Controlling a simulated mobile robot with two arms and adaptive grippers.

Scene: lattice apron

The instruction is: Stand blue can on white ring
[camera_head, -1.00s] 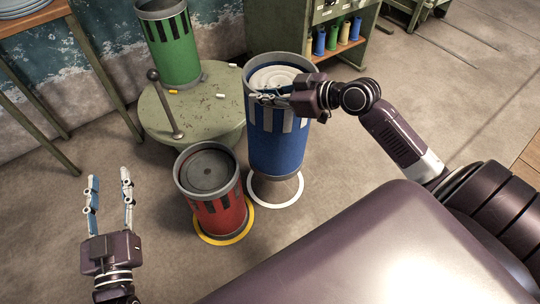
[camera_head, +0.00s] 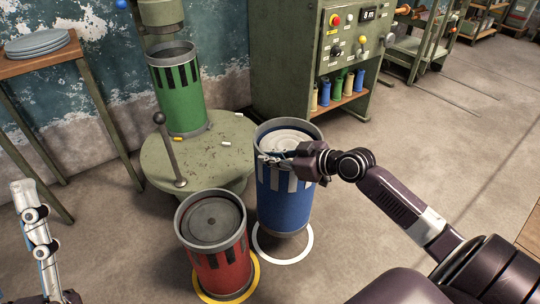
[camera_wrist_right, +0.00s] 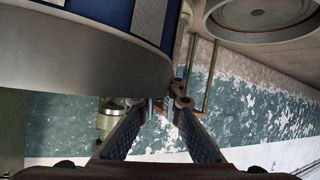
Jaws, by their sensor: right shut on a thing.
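The blue can (camera_head: 285,200) has a grey rim and pale stripes and stands upright over the white ring (camera_head: 309,247) on the floor. Its underside is above the back part of the ring, with a dark shadow inside the ring; I cannot tell whether it touches the floor. My right gripper (camera_head: 270,160) is shut on the can's top rim from the right. In the right wrist view the can's grey rim (camera_wrist_right: 80,65) fills the upper left, beside the right gripper's fingers (camera_wrist_right: 163,105).
A red can (camera_head: 222,270) stands on a yellow ring (camera_head: 254,276) close to the left. Behind it, a green can (camera_head: 182,105) stands on a round green machine base (camera_head: 215,155) with a lever. A green cabinet (camera_head: 285,70) stands at the back. Floor to the right is open.

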